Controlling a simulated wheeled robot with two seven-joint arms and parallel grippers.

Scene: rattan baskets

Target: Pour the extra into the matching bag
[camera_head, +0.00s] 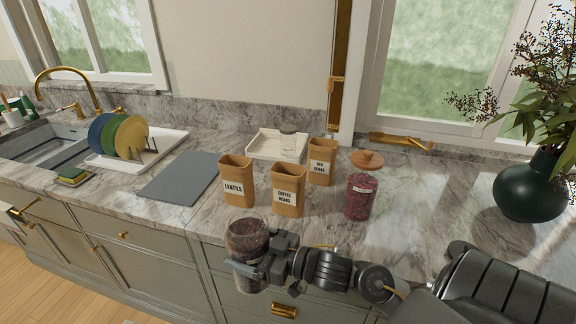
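My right gripper (258,264) comes in from the right and is shut around a glass jar (247,235) with dark brown contents. The jar looks roughly upright, in front of the counter edge. On the counter behind it stand three brown paper bags with open tops: the lentils bag (236,182) at left, the coffee beans bag (288,190) in the middle, and the red beans bag (322,162) farther back at right. A glass jar of dark red beans (360,197) stands right of the bags. My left gripper is not in view.
A white tray (263,147) with a small clear jar (288,140) is behind the bags. A wooden lid (367,158) lies behind the red jar. A grey mat (180,178) and plate rack (165,150) are left; a dark green vase (530,188) stands right.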

